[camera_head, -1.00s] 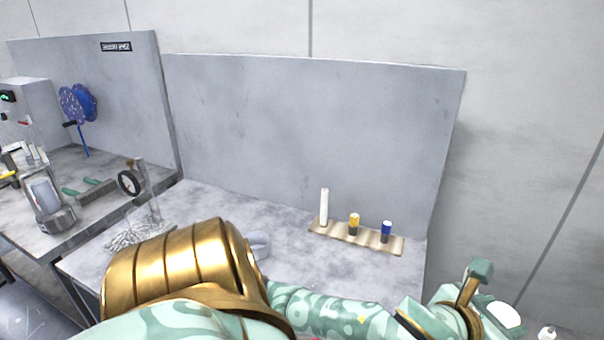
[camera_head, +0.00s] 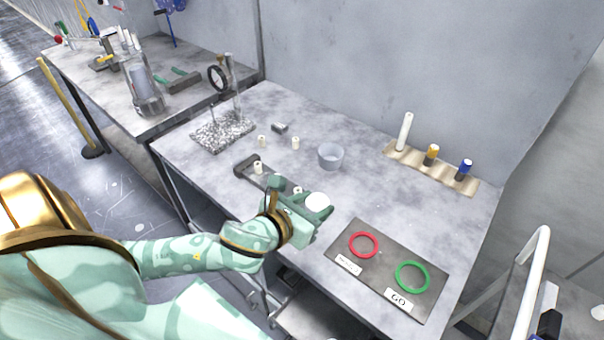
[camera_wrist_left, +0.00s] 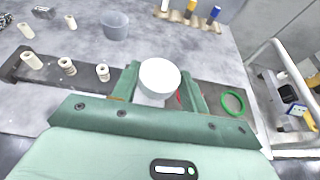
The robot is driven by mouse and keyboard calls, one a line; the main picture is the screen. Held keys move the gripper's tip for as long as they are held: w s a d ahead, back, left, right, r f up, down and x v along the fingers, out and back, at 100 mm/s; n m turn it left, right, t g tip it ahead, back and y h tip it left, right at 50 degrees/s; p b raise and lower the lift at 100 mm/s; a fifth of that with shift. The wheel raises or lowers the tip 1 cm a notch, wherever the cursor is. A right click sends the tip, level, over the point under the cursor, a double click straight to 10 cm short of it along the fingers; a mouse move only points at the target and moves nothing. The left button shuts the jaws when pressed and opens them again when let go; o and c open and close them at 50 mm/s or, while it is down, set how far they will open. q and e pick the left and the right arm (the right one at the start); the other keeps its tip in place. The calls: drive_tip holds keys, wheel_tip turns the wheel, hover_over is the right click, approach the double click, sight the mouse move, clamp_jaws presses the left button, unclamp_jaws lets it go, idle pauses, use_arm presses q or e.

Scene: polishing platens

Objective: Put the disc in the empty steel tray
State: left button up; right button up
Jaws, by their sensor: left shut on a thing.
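My left gripper (camera_head: 306,213) is over the front part of the workbench. It is shut on a white round disc (camera_head: 317,203), which looks like a short, thick cylinder in the left wrist view (camera_wrist_left: 159,78). Its flat top faces up between the two green fingers (camera_wrist_left: 160,90). I cannot pick out a steel tray for certain in either view. My right gripper is not in view.
A grey cup (camera_head: 330,157) stands behind the gripper. A dark mat (camera_head: 342,232) with red (camera_head: 352,249) and green (camera_head: 427,277) rings lies to the right. Small white cylinders stand on a dark bar (camera_head: 243,169). A wooden rack (camera_head: 393,154) is at the back. A cart rail (camera_head: 524,290) is right.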

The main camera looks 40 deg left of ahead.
use_arm(q)
drive_tip(key=a+f+b+x, duration=0.1)
drive_tip(key=b+x, duration=0.1)
drive_tip(key=x, duration=0.7)
drive_tip(key=b, duration=0.2)
hover_over(339, 209)
drive_tip(key=s, duration=0.2)
drive_tip(key=f, duration=0.4)
drive_tip(key=shift+w+a, duration=0.1)
drive_tip(key=shift+w, duration=0.15)
drive_tip(key=shift+w+f, duration=0.3)
drive_tip(key=shift+w, duration=0.15)
drive_tip(key=f, duration=0.1)
drive_tip(key=f+b, duration=0.2)
drive_tip(key=f, duration=0.1)
drive_tip(key=shift+w, duration=0.3)
drive_tip(key=shift+r, duration=0.15)
drive_tip(key=o, duration=1)
